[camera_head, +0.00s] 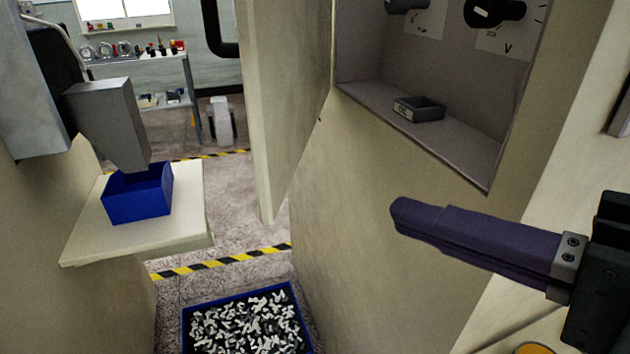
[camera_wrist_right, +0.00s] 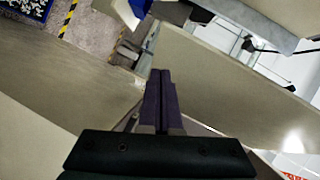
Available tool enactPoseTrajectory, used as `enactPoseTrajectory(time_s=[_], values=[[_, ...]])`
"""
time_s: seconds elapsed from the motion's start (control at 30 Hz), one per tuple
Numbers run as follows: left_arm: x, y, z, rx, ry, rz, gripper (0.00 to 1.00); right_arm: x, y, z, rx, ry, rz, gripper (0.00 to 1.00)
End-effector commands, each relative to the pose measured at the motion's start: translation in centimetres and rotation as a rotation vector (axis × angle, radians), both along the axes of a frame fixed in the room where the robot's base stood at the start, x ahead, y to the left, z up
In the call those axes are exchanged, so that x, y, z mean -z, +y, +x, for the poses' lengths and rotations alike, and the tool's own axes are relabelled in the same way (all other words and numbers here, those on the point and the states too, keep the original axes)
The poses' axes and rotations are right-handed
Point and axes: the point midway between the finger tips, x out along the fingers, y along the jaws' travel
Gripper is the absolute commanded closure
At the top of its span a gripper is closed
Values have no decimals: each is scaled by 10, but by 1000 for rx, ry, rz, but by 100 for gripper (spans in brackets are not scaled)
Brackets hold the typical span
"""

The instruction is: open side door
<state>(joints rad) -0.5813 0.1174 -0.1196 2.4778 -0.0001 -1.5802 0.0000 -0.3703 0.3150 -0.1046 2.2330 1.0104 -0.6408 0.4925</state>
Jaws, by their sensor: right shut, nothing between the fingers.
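The side door looks to be the tall cream panel (camera_head: 290,95) left of the recess in the head view. It stands out at an angle from the cream machine wall (camera_head: 385,235), with its free edge towards the room. My right gripper (camera_head: 398,215) comes in from the right, its purple fingers shut and empty in front of the machine wall, below the recess. In the right wrist view the shut fingers (camera_wrist_right: 160,75) point at a gap between two cream surfaces, and a cream panel (camera_wrist_right: 235,90) lies to their right. Contact cannot be told. My left gripper is not in view.
At left, a blue box (camera_head: 138,195) sits on a cream shelf (camera_head: 190,238) under a grey chute. A blue crate (camera_head: 185,325) of metal parts stands on the floor. Striped tape crosses the floor.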

Motion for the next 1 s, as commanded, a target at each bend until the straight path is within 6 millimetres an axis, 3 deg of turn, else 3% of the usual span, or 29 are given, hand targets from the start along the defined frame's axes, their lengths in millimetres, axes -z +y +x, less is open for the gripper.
enactPoseTrajectory(time_s=[0.03, 0.23, 0.47, 0.9, 1.0], values=[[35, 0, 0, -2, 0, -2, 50, 23, -5, 9, 34, -1, 93, 100], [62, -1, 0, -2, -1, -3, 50, 21, -24, 31, 137, 10, 360, 100], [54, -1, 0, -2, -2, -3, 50, 12, -20, 47, 157, 12, 410, 100], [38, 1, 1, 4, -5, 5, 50, 13, 32, 120, 153, 13, 406, 100], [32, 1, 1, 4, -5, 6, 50, 12, 49, 121, 153, 16, 407, 100]])
